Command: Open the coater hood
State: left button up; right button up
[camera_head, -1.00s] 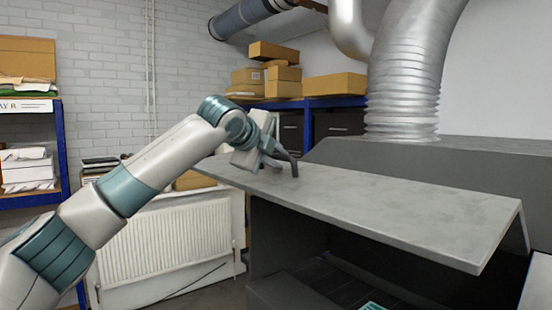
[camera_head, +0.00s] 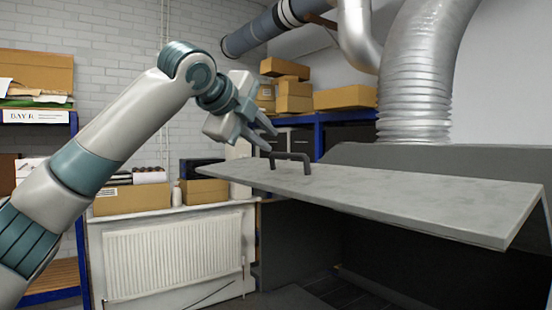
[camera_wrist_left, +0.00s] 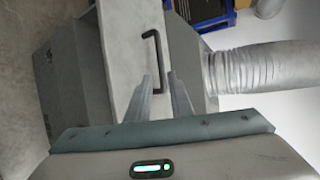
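The coater hood (camera_head: 390,195) is a grey panel that stands raised, with a dark open space under its front edge. Its black bar handle (camera_head: 290,158) is near the panel's left end. My left gripper (camera_head: 270,134) is just above and left of the handle, apart from it, with its two fingers spread and empty. In the left wrist view, the fingers (camera_wrist_left: 164,80) have a clear gap between them, and the handle (camera_wrist_left: 155,60) lies beyond their tips on the pale hood panel (camera_wrist_left: 130,50). My right gripper is not in view.
A ribbed silver duct (camera_head: 415,85) rises from the dark housing (camera_head: 430,157) behind the hood. A white radiator (camera_head: 175,255) is on the wall at left. Blue shelving (camera_head: 350,117) with cardboard boxes (camera_head: 345,97) stands behind. The dark interior (camera_head: 380,245) under the hood is open.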

pick_arm(q)
jog(key=b+v, duration=0.1)
jog(key=v, duration=0.4)
dwell(0.6)
